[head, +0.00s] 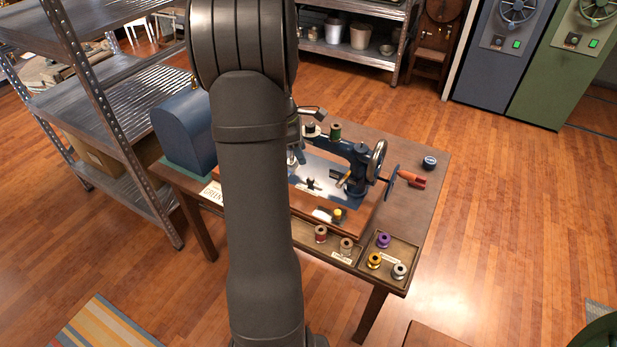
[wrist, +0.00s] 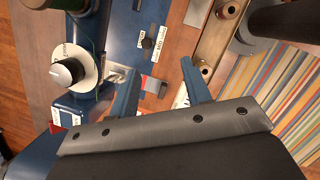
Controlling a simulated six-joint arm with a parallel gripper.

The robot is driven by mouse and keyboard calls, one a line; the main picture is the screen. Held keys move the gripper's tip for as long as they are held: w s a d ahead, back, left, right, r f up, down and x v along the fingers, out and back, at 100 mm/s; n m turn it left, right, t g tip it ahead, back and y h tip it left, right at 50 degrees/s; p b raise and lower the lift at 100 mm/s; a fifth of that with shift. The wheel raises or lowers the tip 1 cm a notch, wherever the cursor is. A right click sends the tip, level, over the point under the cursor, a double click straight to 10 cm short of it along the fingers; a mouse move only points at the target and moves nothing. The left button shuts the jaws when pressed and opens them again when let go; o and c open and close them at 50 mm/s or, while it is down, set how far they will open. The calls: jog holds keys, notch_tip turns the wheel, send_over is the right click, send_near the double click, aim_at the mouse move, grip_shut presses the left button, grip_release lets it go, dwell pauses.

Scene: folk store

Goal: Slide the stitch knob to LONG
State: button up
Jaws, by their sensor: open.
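The blue sewing machine (head: 345,152) stands on a wooden base on the table, partly hidden by my arm in the head view. In the wrist view its blue body (wrist: 122,40) fills the upper middle. A small dark knob (wrist: 147,43), which looks like the stitch knob, sits there beside a small white label (wrist: 160,40); I cannot read the label. My gripper (wrist: 159,69) is open and empty, its two blue fingers spread. The dark knob appears above the gap between the fingertips, apart from both. My gripper is mostly hidden behind my arm in the head view.
A white dial with a silver knob (wrist: 66,72) lies left of the fingers. A wooden tray (head: 348,262) with several thread spools runs along the table's front. A handwheel (head: 377,160) is at the machine's right. A blue domed cover (head: 183,130) stands at the table's left.

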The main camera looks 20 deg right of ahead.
jog(key=w+a+n+t+h, duration=0.1)
jog(key=w+a+n, duration=0.15)
jog(key=n, duration=0.25)
send_near(310, 179)
jog(key=x, duration=0.9)
jog(key=shift+r, duration=0.1)
grip_shut()
